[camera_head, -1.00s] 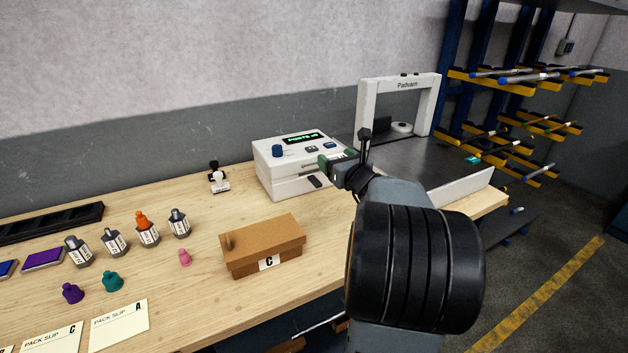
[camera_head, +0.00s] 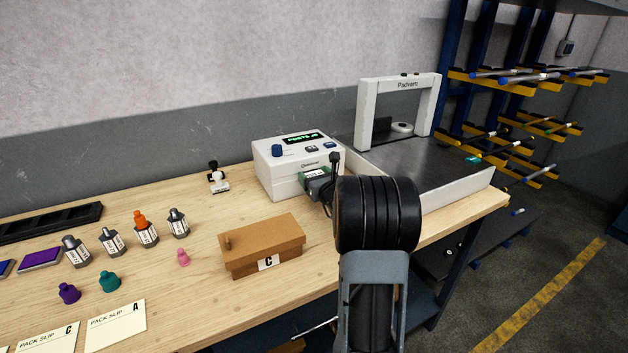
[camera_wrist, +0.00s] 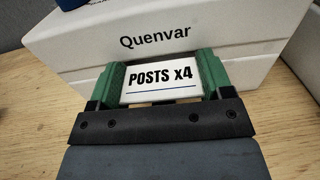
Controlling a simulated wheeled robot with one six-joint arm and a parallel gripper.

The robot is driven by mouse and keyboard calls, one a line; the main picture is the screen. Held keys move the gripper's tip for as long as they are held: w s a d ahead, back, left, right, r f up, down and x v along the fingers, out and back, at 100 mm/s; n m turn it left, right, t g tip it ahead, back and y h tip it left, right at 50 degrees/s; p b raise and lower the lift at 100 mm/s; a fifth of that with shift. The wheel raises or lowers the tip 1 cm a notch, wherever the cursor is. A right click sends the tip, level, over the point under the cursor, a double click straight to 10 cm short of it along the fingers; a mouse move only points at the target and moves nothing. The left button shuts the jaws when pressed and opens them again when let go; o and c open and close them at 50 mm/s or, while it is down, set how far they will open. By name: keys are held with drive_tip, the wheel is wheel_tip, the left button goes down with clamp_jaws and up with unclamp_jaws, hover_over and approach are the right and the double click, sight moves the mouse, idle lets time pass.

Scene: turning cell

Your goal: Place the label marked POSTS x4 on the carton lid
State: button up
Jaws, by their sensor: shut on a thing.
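In the wrist view my gripper (camera_wrist: 161,88) has its green jaws shut on a white label (camera_wrist: 160,76) that reads POSTS x4, face toward the camera. In the head view my gripper (camera_head: 315,180) is in front of the white label printer (camera_head: 281,186), partly hidden by my own wrist. The printer also fills the back of the wrist view, with "Quenvar" on its front (camera_wrist: 155,38). The brown cardboard carton (camera_head: 262,244) stands on the bench left of my arm, its lid on and a tag C on its front. The carton's lid top (camera_head: 258,232) looks bare apart from a small brown piece at its left end.
Several bottles (camera_head: 113,242), coloured stoppers (camera_head: 108,282) and pack slips (camera_head: 116,326) lie on the left of the bench. A hand stamp (camera_head: 217,178) stands left of the printer. Bench between carton and printer is clear.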

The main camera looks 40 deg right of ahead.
drive_tip(key=shift+f, duration=0.4)
drive_tip(key=shift+f, duration=0.1)
drive_tip(key=shift+f+b, duration=0.15)
drive_tip(key=shift+b, duration=0.15)
drive_tip(key=o, duration=0.9)
drive_tip(key=shift+r+p, duration=0.25)
drive_tip(key=shift+p, duration=0.45)
